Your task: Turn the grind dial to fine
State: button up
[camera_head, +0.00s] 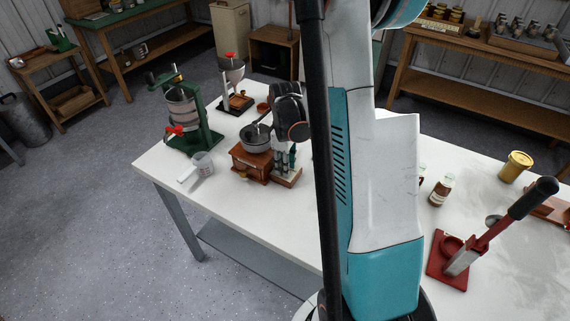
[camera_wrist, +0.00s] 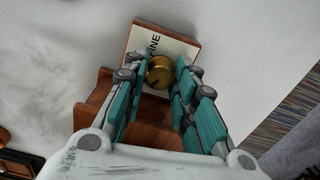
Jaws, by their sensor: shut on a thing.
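A round brass dial (camera_wrist: 160,72) shows between my fingertips in the wrist view. It lies against a cream plate with a wooden edge (camera_wrist: 178,45), where letters ending in "INE" can be read; the rest of the plate is hidden behind the fingers. A dark mark shows on the dial's face, but its exact setting is hard to tell. My gripper (camera_wrist: 158,84) is shut on the dial, one finger on each side. In the head view my gripper (camera_head: 284,160) points down beside the wooden grinder (camera_head: 250,163); the dial is hidden there.
A red lever press (camera_head: 455,255), a bottle (camera_head: 440,190) and a yellow jar (camera_head: 515,167) stand at right.

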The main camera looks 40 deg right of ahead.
jog(key=m, duration=0.4)
jog(key=shift+m+b, duration=0.3)
jog(key=shift+m, duration=1.9)
jog(key=o, duration=1.1)
